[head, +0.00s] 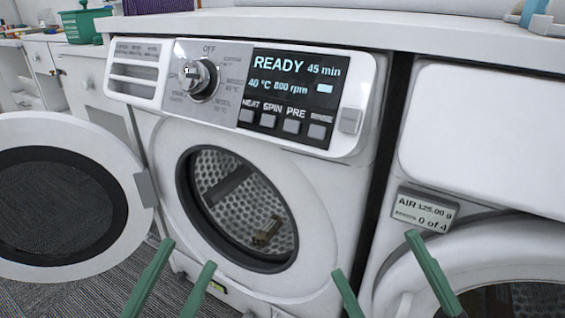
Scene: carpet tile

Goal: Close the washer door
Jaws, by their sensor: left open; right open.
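The white washer (318,208) stands in front of me, its display reading READY. Its round door (124,160), with a white ring and dark glass, is swung wide open to the left on a hinge at the drum opening's left side. The drum (240,200) is exposed, with a small brown item (268,230) inside. My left gripper (190,252) is open and empty, low in front of the washer and right of the open door. My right gripper (374,252) is open and empty, in front of the gap between the two machines.
A second white machine (475,140) with its own round door stands to the right, showing a small display (424,210). A white countertop (300,24) runs above both. A green basket (84,26) and white cabinets stand at the back left. Grey carpet (110,290) shows at lower left.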

